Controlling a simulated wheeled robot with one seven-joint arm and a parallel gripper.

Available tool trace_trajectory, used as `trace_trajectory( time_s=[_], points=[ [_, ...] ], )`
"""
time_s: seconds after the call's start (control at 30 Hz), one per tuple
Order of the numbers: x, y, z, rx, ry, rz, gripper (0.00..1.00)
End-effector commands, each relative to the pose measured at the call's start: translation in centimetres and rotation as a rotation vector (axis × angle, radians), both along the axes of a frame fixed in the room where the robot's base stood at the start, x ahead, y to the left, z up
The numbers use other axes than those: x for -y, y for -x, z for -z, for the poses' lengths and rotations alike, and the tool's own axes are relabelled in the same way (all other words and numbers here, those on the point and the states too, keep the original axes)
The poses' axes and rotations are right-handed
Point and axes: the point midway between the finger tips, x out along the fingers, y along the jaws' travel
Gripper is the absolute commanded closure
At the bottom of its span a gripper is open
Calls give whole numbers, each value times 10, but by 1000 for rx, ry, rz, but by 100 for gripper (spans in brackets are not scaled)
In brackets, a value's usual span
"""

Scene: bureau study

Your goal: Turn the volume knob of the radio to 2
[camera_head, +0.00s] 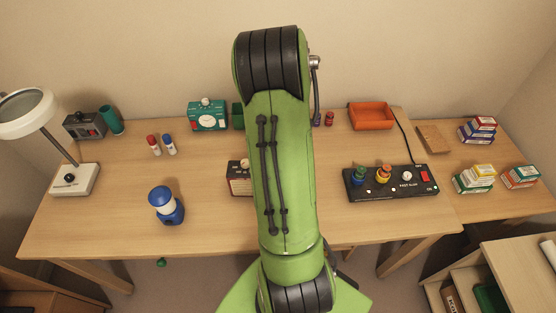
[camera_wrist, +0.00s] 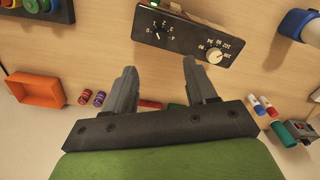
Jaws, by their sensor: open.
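A dark box with a two-dial panel, which looks like the radio (camera_wrist: 183,38), stands just beyond my fingertips in the wrist view. Its left dial (camera_wrist: 159,28) is dark, with small digit-like marks around it. Its right knob (camera_wrist: 214,56) is white, with small labels around it. I cannot read for certain which is the volume knob or where it points. In the head view the radio (camera_head: 239,184) is partly covered by my arm. My gripper (camera_wrist: 158,66) is open and empty, with its fingers apart from the panel. The head view hides the gripper behind the arm.
A teal box (camera_head: 207,117) stands at the back. Desk between lantern and radio is clear.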

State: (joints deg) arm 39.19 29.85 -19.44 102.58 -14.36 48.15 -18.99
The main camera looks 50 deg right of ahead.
Motion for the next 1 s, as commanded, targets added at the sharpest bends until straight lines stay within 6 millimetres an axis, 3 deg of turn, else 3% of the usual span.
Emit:
trace_trajectory(
  time_s=[0.03, 0.2, 0.43, 0.57, 0.8, 1.0],
  points=[
    [-1, 1, 16, -4, -4, 0, 44],
    [-1, 1, 59, -4, -4, 1, 44],
    [-1, 0, 105, -2, -2, 0, 44],
    [-1, 0, 115, 0, -1, 0, 44],
    [-1, 0, 116, 1, 0, 0, 44],
    [-1, 0, 116, 1, 0, 0, 73]
  ],
)
